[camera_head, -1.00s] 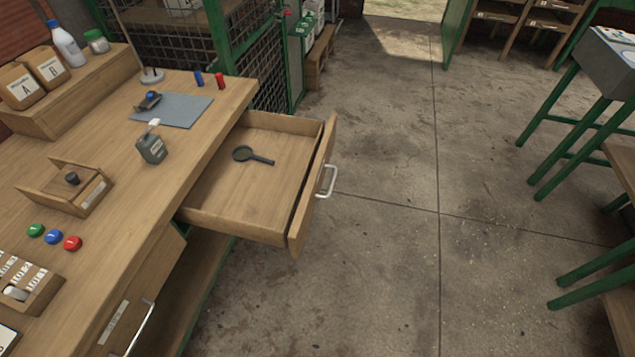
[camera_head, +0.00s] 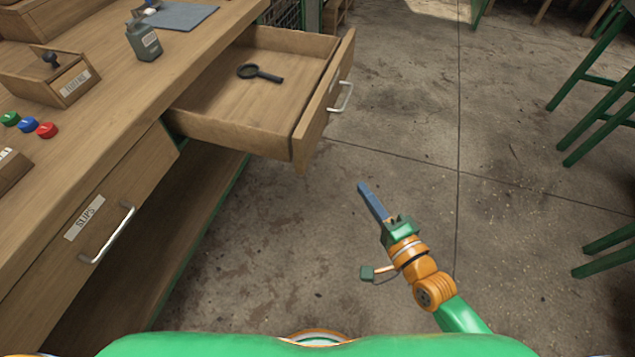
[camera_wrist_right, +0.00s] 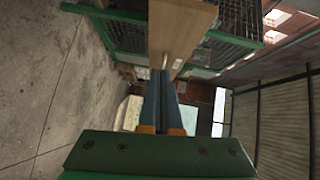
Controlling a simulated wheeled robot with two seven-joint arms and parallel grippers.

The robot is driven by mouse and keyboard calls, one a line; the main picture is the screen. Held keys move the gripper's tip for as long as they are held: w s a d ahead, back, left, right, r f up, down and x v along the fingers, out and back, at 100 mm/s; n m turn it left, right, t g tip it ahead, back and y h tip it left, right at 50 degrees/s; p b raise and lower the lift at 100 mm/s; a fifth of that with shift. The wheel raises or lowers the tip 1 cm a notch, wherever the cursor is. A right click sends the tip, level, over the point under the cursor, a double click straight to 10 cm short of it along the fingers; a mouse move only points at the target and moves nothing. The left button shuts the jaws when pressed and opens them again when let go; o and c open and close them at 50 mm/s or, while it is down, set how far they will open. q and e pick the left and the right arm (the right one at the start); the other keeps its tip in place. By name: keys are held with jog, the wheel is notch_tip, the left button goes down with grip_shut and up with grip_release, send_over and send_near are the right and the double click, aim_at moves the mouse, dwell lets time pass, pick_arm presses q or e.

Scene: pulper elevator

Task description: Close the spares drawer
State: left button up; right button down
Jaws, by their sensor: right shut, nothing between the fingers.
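The open drawer (camera_head: 245,125) sticks out of the wooden workbench in the head view, with a dark magnifying glass (camera_head: 258,73) lying in it. Its front panel (camera_head: 322,100) carries a pale metal handle (camera_head: 341,97). I cannot read a label on it. My right gripper (camera_head: 363,186) is shut and empty, above the floor just in front of the drawer and apart from it. In the right wrist view its blue fingers (camera_wrist_right: 161,82) point toward a wooden panel (camera_wrist_right: 178,28), likely the drawer front, with a pale handle end at the fingertips. My left gripper is not in view.
A shut drawer labelled SLIPS (camera_head: 100,225) is nearer me in the workbench (camera_head: 120,95). A grey bottle-like container (camera_head: 143,40), a small wooden box (camera_head: 62,75) and coloured buttons stand on top. Green stool legs (camera_head: 595,110) are at right. The floor between is clear.

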notch_tip(320, 180, up, 2)
jog(key=a, duration=0.1)
jog(key=b, duration=0.1)
send_near(312, 138)
jog(key=w+d, duration=0.1)
jog(key=w, duration=0.3)
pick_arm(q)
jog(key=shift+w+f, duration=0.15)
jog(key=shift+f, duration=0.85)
pick_arm(e)
jog(key=shift+w+a+f+m+t+y, duration=0.1)
jog(key=shift+w+a+f+m, duration=0.1)
jog(key=shift+a, duration=0.35)
jog(key=shift+w+a+f+m+t+y, duration=0.1)
jog(key=shift+w+a, duration=0.15)
jog(key=shift+a, duration=0.35)
jog(key=shift+w+a+f+m+t+y, duration=0.1)
jog(key=shift+w+a, duration=0.1)
jog(key=shift+a, duration=0.35)
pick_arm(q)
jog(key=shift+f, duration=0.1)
